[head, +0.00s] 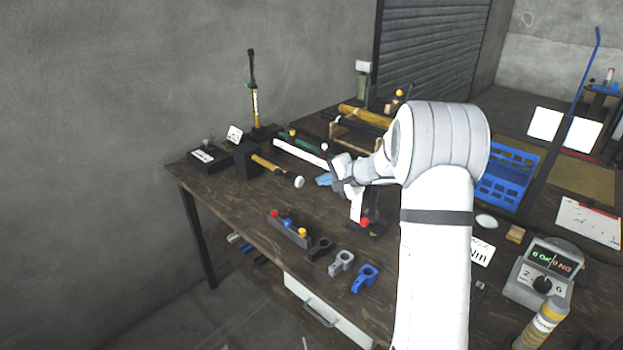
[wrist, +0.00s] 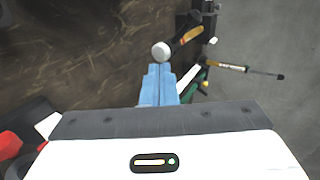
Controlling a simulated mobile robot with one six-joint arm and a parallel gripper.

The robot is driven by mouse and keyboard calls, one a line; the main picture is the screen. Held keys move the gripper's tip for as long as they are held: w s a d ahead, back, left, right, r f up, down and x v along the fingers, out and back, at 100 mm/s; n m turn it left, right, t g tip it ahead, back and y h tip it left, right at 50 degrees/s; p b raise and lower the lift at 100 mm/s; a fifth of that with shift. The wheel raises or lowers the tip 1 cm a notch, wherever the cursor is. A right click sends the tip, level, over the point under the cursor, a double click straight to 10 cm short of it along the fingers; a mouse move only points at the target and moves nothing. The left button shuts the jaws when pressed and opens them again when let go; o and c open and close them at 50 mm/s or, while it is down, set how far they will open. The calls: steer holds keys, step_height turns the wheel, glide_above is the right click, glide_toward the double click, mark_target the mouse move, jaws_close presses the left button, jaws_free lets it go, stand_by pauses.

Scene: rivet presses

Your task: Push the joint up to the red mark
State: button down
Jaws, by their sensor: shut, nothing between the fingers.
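My gripper (head: 324,180) is above the table in the head view, its blue fingers shut and empty. In the wrist view the closed blue fingertips (wrist: 160,70) point toward a white ball (wrist: 161,51). That ball ends a black and yellow lever (head: 265,163) coming from a black block (head: 246,162); its ball (head: 299,182) is left of my fingertips in the head view. I cannot tell whether they touch. I cannot make out which part is the joint, nor a clear red mark. A red knob (head: 364,223) stands beside a white upright plate, below my gripper.
A white bar (head: 299,151) and a green-handled tool lie behind. A grey block with coloured knobs (head: 289,229), grey and blue clamps (head: 364,278) lie along the front edge. A blue crate (head: 507,175) and a meter (head: 542,275) are at right. An upright tool (head: 254,95) stands at back left.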

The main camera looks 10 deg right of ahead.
mark_target(301, 182)
steer(key=shift+m+t, duration=0.4)
steer(key=x, duration=0.3)
steer(key=d+p+x, duration=0.1)
steer(key=x, duration=0.3)
steer(key=w+d+p+x, duration=0.1)
steer(key=x, duration=0.2)
steer(key=shift+w+f, duration=0.25)
steer(key=shift+f, duration=0.25)
